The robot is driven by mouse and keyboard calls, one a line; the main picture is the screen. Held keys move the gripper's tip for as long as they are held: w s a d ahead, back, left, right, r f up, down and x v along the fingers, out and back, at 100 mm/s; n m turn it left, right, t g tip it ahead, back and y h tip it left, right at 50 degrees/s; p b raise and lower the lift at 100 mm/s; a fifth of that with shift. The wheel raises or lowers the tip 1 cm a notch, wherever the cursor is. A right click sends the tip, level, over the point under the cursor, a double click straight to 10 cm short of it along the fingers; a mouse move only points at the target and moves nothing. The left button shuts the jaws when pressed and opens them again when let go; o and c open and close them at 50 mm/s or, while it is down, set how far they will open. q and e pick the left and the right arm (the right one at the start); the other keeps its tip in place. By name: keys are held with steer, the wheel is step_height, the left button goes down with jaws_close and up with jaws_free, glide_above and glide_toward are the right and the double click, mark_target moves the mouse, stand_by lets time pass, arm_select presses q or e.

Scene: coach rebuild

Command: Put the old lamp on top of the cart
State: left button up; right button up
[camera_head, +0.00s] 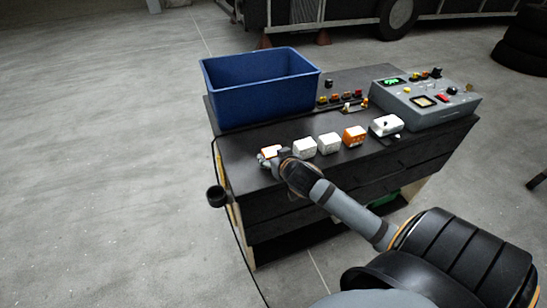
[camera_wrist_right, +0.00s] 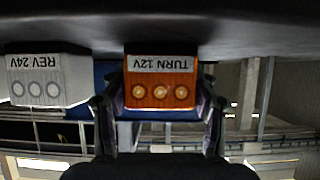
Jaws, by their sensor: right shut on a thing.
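The black cart (camera_head: 240,150) stands in the middle of the head view. A row of small box-shaped lamps lies along its front top edge. My right gripper (camera_head: 271,156) is at the left end of the row, shut on an orange lamp (camera_head: 270,150). In the wrist view, upside down, this orange lamp (camera_wrist_right: 160,80) reads "TURN 12V" and sits between both fingers, at or very near the cart top. A white lamp (camera_head: 304,147) beside it reads "REV 24V" in the wrist view (camera_wrist_right: 45,78). I cannot tell which lamp is the old one. My left gripper is not in view.
Another white lamp (camera_head: 330,144), an orange lamp (camera_head: 355,137) and a white unit (camera_head: 386,125) continue the row. A blue bin (camera_head: 262,95) stands at the back left. A grey control box (camera_head: 425,103) stands at the right.

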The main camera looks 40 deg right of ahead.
steer(key=o, duration=1.2)
steer(key=shift+f, duration=0.1)
steer(key=p+v, duration=0.7)
steer(key=v, duration=0.5)
steer(key=shift+s, duration=0.1)
